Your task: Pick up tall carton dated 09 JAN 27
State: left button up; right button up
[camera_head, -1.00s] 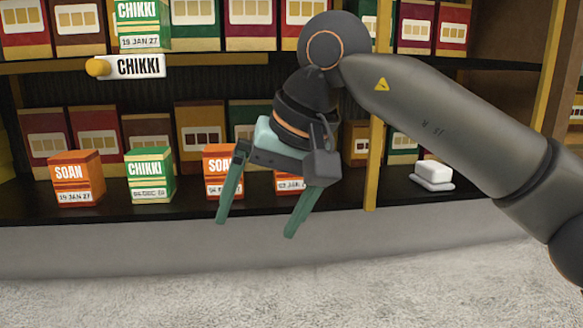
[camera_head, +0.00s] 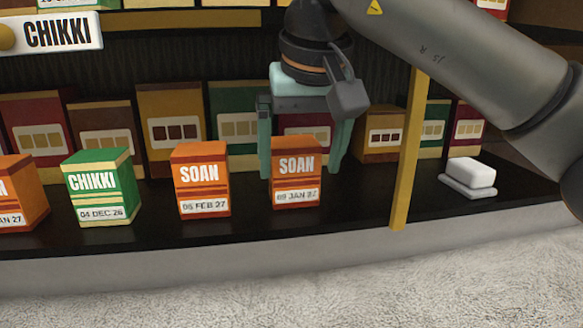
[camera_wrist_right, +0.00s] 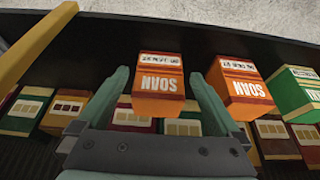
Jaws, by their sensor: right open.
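The carton dated 09 JAN 27 (camera_head: 296,182) is orange, marked SOAN, and stands upright on the dark lower shelf. My right gripper (camera_head: 302,172) is open above and around it, one finger at each side of its upper part in the head view. In the right wrist view the same carton (camera_wrist_right: 158,88) shows between the open fingers of the gripper (camera_wrist_right: 160,82), its label upside down. I cannot tell whether the fingers touch it. My left gripper is not in view.
An orange SOAN carton dated 05 FEB 27 (camera_head: 203,182) stands to the left, then a green CHIKKI carton dated 04 DEC 26 (camera_head: 100,188). A yellow post (camera_head: 409,150) stands to the right, with a white block (camera_head: 471,173) beyond it. Several boxes line the back.

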aim_at(297, 198)
jog(key=x, duration=0.5)
jog(key=shift+s+f, duration=0.15)
jog(key=shift+f, duration=0.35)
jog(key=shift+r, duration=0.1)
jog(key=c, duration=1.4)
jog(key=shift+o, duration=0.2)
